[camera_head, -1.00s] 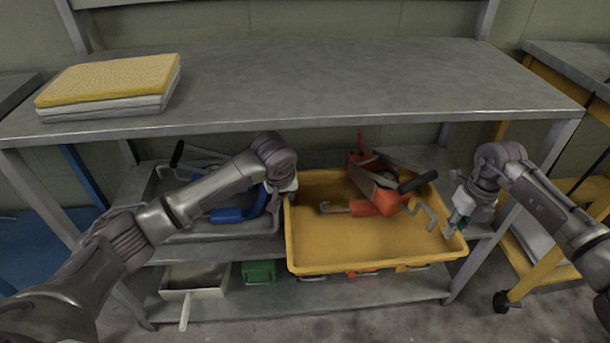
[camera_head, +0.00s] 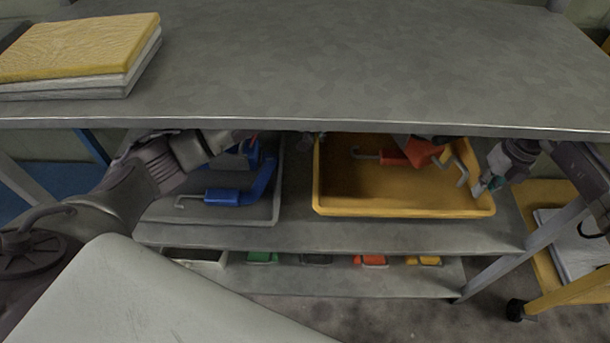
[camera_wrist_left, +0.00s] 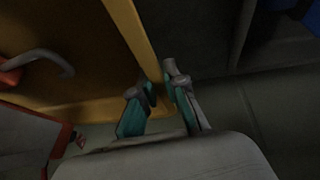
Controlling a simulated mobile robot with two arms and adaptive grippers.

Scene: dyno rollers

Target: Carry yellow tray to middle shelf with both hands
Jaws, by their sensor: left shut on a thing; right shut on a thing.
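The yellow tray (camera_head: 340,200) is at the middle shelf (camera_head: 380,234), under the worktop, with its front rim behind the shelf's front edge. I cannot tell whether it rests fully on the shelf. It holds a red-orange tool (camera_head: 408,154) with a grey bent handle. The worktop hides the tray's rear. My left gripper (camera_wrist_left: 161,92) is shut on the tray's rim in the left wrist view; the worktop mostly hides it in the head view. My right gripper (camera_head: 481,187) is shut on the tray's right rim.
A grey tray (camera_head: 262,210) with a blue tool (camera_head: 235,196) sits left of the yellow tray, with a narrow gap between. The worktop (camera_head: 330,70) is close above and carries stacked panels (camera_head: 75,50). A yellow cart (camera_head: 545,270) stands at right. Small coloured items lie on the lower shelf (camera_head: 340,285).

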